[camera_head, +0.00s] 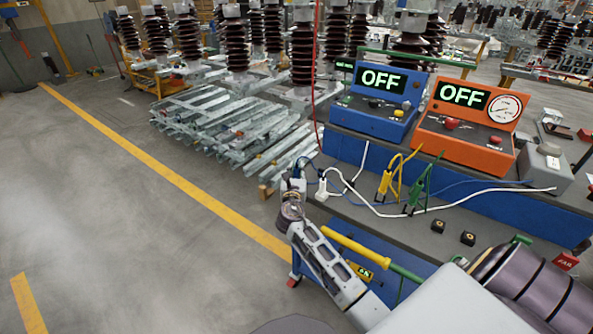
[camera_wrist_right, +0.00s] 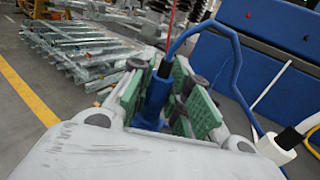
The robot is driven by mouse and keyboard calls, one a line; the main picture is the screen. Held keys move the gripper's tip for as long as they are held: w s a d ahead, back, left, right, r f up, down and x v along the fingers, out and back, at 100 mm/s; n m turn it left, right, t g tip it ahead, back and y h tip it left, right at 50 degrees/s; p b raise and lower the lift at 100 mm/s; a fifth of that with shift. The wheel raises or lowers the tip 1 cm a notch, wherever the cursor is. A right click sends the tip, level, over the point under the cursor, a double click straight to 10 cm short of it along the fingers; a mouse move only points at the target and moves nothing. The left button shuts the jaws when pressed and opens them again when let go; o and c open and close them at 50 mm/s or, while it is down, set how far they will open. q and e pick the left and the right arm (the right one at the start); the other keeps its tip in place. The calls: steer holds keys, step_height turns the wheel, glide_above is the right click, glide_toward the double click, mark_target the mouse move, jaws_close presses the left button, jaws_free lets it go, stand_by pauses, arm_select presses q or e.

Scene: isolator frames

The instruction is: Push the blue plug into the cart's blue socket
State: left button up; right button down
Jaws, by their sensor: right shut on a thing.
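My right gripper (camera_head: 295,186) is at the left end of the cart's grey shelf (camera_head: 440,235). In the right wrist view, its green-padded fingers (camera_wrist_right: 158,98) are shut on the blue plug (camera_wrist_right: 157,88), one pad on each side. A blue cable (camera_wrist_right: 205,24) rises from the plug and bends to the right. In the head view the plug is small and mostly hidden by the gripper. I cannot make out the cart's blue socket in either view. My left gripper is not in view.
A white plug (camera_head: 322,189) stands close right of my gripper, with a white cable across the shelf. Yellow clamp (camera_head: 385,184) and green clamp (camera_head: 415,193) are farther right. Blue (camera_head: 378,103) and orange (camera_head: 467,122) boxes reading OFF stand behind. Metal bars (camera_head: 230,125) lie beyond.

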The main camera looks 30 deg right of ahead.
steer(key=c, duration=1.3)
jaws_free()
steer(key=shift+f, duration=0.1)
steer(key=shift+v, duration=6)
step_height(320, 180, up, 9)
steer(key=p, duration=0.9)
steer(key=shift+r+p, duration=0.55)
